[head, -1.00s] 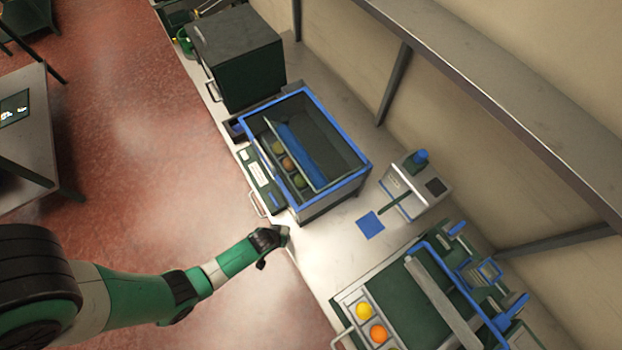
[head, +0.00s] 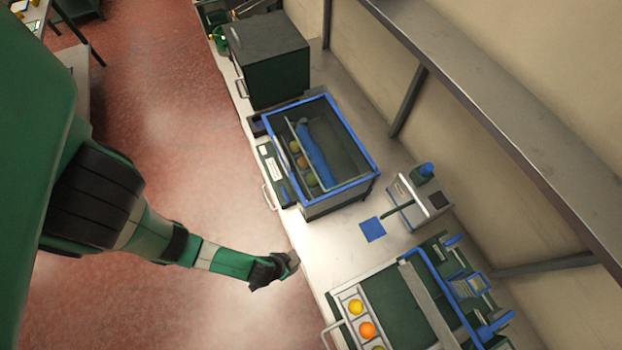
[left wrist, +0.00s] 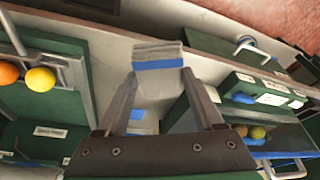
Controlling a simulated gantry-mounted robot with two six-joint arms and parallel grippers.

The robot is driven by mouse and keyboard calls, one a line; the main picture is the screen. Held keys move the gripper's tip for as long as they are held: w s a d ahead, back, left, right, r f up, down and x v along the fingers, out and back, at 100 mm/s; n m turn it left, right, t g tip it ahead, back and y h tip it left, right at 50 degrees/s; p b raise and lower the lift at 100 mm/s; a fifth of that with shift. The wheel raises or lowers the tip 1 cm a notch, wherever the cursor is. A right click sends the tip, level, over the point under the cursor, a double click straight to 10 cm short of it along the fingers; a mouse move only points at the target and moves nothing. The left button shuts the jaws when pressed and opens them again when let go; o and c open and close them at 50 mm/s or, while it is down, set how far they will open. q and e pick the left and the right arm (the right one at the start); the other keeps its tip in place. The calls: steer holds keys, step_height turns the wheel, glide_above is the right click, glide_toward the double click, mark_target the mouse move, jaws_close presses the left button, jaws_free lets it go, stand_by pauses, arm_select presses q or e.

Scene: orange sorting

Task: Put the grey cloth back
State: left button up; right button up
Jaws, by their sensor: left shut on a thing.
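My left gripper (head: 284,266) is at the front edge of the light bench, between the blue-rimmed bin and the sorting tray. It is shut on the grey cloth (left wrist: 158,50), which looks like a folded pad with layered edges and a blue band in the left wrist view. The gripper (left wrist: 158,78) holds the cloth between its fingertips. In the head view only a small grey bit of the cloth (head: 293,259) shows at the fingertips. A flat blue square (head: 372,229) lies on the bench beyond the gripper. My right gripper is in neither view.
The blue-rimmed bin (head: 369,168) stands behind, with round fruit inside. A small device with a blue top (head: 420,199) and a dark box (head: 268,72) also stand on the bench (head: 320,247).

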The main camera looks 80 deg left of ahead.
arm_select(q)
steer(key=w+a+f+b, duration=0.4)
steer(key=w+a+b, duration=0.2)
steer(key=b, duration=0.5)
glide_toward(310, 236)
steer(key=shift+x, duration=0.8)
steer(key=shift+w+a+f, duration=0.1)
steer(key=shift+w+a, duration=0.05)
steer(key=shift+w, duration=0.15)
steer(key=shift+s+b+x, duration=0.2)
steer(key=shift+b+x, duration=0.9)
steer(key=shift+x, duration=0.85)
steer(key=shift+f, duration=0.25)
steer(key=o, duration=1.3)
steer(key=shift+r, duration=0.1)
